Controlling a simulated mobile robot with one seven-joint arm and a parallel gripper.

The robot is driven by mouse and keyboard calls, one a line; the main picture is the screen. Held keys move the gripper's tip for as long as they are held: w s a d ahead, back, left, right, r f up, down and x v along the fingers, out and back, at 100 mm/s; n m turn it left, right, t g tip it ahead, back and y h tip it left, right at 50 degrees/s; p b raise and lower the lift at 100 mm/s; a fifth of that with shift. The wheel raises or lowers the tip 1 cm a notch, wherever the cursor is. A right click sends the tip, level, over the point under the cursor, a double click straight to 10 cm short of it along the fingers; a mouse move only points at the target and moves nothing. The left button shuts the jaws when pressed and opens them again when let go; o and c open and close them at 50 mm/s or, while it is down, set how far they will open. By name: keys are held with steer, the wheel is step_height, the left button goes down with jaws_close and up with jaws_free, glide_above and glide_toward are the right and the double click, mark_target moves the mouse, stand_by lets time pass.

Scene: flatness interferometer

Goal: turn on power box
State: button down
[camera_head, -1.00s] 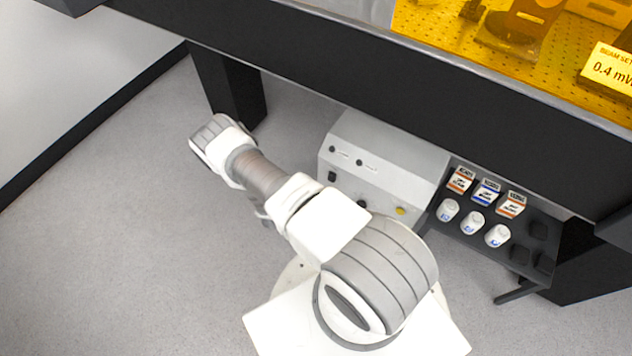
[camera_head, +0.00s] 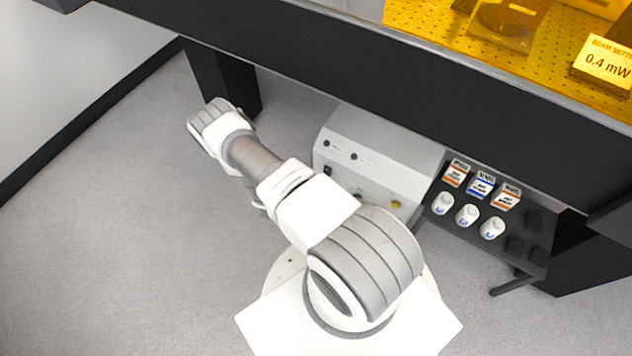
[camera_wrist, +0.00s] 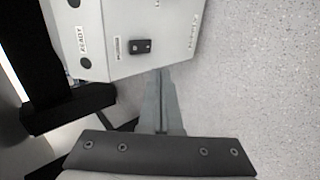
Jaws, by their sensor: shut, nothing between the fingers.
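The power box (camera_head: 380,145) is a light grey cabinet on the floor under the table, partly hidden by my arm in the head view. Its front panel carries a black rocker switch (camera_head: 327,171), dark round parts and a yellow button (camera_head: 396,205). In the wrist view the box (camera_wrist: 172,22) fills the upper middle, with the black switch (camera_wrist: 140,46) beside a small label. My gripper (camera_wrist: 160,72) is shut and empty. Its fingertips appear just below the panel's lower edge in that picture, near the switch; whether they touch the box I cannot tell.
A black rack (camera_head: 515,249) with several small boxes and white jars stands right of the power box. The heavy black table (camera_head: 330,75) overhangs it, with a dark leg (camera_head: 222,85) at left. The grey floor (camera_head: 110,240) at left is clear.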

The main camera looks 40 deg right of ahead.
mark_target(327, 171)
steer(key=d+r+b+x, duration=0.1)
steer(key=b+x, duration=0.4)
steer(key=x, duration=0.7)
steer(key=shift+w+d+r+b, duration=0.15)
steer(key=shift+w+d+b, duration=0.2)
steer(key=shift+d, duration=0.2)
steer(key=shift+w+d, duration=0.1)
steer(key=shift+p, duration=0.35)
